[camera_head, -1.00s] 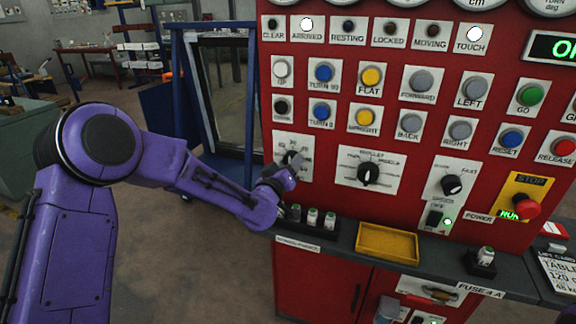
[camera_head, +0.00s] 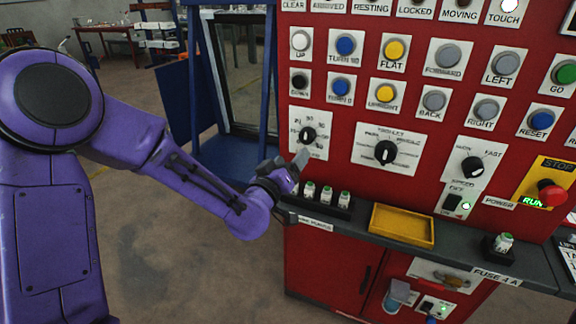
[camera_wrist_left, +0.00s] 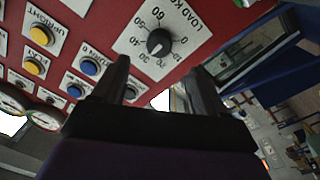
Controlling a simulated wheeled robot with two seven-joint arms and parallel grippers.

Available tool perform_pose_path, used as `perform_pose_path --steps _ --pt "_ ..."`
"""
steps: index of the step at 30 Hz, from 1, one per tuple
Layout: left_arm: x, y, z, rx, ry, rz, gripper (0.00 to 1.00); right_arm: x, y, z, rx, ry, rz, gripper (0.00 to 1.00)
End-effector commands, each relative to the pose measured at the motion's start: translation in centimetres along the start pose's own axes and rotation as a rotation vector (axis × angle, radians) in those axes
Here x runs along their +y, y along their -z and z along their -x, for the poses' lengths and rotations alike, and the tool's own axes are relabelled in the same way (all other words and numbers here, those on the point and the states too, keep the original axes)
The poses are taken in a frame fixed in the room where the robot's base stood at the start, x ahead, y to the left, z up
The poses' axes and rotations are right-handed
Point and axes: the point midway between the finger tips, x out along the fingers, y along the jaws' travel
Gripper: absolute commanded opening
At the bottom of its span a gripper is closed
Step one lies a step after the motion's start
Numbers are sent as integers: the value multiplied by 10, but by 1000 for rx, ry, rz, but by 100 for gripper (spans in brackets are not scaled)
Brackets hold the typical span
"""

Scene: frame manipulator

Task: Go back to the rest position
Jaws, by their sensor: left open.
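My left gripper (camera_head: 295,165) is at the lower left of the red control panel (camera_head: 345,105), just below the load knob (camera_head: 307,134) in the head view. In the left wrist view its two fingers (camera_wrist_left: 161,80) stand apart with nothing between them. The load knob (camera_wrist_left: 159,42) shows beyond the fingertips, with its numbered white dial around it, and looks clear of them. My right gripper is in neither view.
A dark ledge below the panel holds several small fuses (camera_head: 326,197) and a yellow tray (camera_head: 402,226). Another fuse (camera_head: 503,242) stands farther right. A blue-framed door (camera_head: 240,80) is behind the arm. Open floor (camera_head: 190,270) lies below it.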

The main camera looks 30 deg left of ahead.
Motion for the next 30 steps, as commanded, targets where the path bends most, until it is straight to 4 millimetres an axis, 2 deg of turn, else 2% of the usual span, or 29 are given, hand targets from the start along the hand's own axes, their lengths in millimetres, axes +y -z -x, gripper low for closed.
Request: perform_pose_path --steps 4,17,20,23,25,27,29,30 --pt "0 0 9 -1 0 -1 72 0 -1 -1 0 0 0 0" --pt "0 0 9 -1 0 0 72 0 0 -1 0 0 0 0" --pt "-10 -6 12 -23 50 47 72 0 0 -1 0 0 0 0" --pt "-45 -53 30 -129 179 60 72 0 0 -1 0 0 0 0" --pt "-79 -99 53 -234 290 49 72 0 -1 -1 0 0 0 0" --pt "-114 -146 85 -347 402 26 72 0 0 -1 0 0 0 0" --pt "-141 -181 118 -439 492 0 72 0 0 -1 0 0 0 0" --pt "-158 -202 143 -503 550 -22 72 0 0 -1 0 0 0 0"
